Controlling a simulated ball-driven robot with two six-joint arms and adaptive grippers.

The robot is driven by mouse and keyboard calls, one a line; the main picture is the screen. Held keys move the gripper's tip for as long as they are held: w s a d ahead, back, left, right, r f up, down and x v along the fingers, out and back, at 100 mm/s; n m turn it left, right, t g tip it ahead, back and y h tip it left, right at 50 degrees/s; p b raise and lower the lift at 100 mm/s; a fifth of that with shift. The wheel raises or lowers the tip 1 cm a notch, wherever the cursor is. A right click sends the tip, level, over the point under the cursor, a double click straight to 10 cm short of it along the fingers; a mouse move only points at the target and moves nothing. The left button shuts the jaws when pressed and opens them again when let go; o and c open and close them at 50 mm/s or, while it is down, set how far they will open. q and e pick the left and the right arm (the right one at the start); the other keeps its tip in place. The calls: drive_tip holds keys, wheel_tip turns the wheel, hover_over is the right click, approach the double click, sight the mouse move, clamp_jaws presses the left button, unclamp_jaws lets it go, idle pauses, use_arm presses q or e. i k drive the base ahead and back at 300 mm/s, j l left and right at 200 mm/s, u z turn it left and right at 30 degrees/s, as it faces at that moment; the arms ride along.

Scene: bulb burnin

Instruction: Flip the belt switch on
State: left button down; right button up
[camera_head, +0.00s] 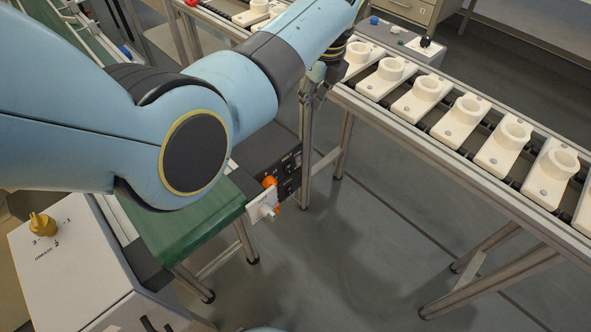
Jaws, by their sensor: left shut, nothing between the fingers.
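My left arm crosses from the left to the top middle, and its left gripper (314,82) is small and partly hidden beside the conveyor's near left end. It is shut and holds nothing. A black control panel (286,172) with small dark controls sits below it, beside the green belt (195,222). An orange knob-like part (270,182) and a white part (263,205) are at the belt's end. I cannot tell which control is the belt switch or how it is set. The gripper appears apart from the panel. My right gripper is not in view.
A conveyor (425,150) carries several white socket holders (466,108). A grey box (400,40) with coloured buttons and a black knob stands behind it. A white box (70,262) with a yellow dial (42,224) is at lower left. The floor between is clear.

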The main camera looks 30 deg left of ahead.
sight(287, 167)
drive_tip(key=k+j, duration=0.35)
drive_tip(key=j, duration=0.15)
drive_tip(key=k+j, duration=0.4)
drive_tip(key=j, duration=0.1)
